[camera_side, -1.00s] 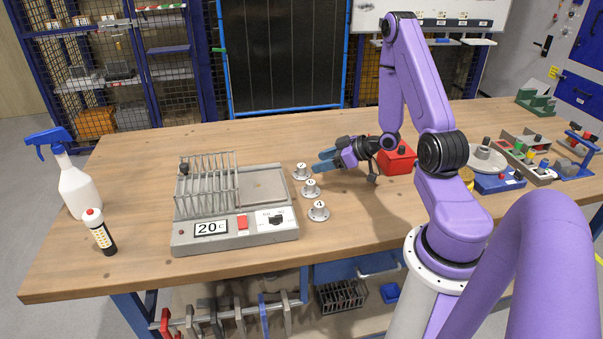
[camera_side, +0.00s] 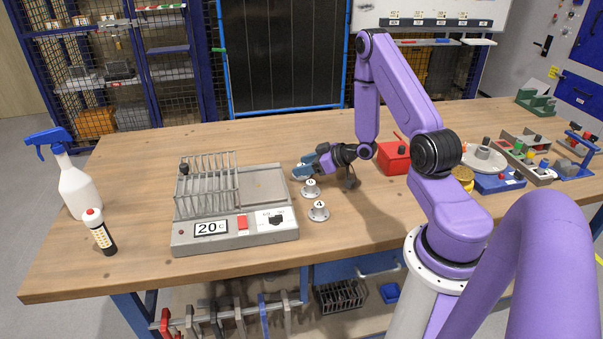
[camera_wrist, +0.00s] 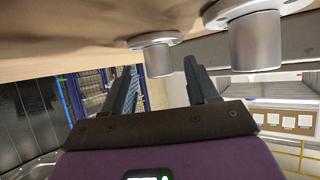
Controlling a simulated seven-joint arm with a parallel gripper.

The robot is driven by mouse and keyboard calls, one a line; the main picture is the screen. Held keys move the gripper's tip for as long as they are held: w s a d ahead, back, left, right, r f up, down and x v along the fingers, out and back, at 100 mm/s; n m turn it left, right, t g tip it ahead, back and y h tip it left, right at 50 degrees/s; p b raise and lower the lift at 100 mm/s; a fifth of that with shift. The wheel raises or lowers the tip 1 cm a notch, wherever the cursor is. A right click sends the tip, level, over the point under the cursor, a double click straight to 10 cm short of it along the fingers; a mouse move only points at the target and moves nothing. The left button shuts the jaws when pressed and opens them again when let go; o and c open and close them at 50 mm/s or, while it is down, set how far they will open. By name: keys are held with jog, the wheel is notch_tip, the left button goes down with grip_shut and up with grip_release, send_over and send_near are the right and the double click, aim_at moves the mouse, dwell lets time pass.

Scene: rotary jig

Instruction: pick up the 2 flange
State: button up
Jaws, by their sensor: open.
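Three small grey flanges stand in a row right of the grey machine. The 2 flange (camera_side: 299,173) is the back one, partly hidden by my gripper (camera_side: 310,164). The middle flange (camera_side: 310,188) and the 4 flange (camera_side: 319,211) stand in front, clear of the jaws. In the wrist view, my gripper (camera_wrist: 161,66) is open, with one finger to each side of a round metal hub (camera_wrist: 157,58), which appears between or just beyond the tips. A second, larger-looking flange (camera_wrist: 252,38) is to its right. I cannot tell whether either finger touches metal.
The grey machine (camera_side: 262,238) with a wire rack and a "20c" sign stands close left of the flanges. A red box (camera_side: 392,160) is behind my wrist to the right. A spray bottle (camera_side: 76,190) stands at far left. The table in front of the flanges is clear.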

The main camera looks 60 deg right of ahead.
grip_shut()
jog(key=shift+r, duration=0.1)
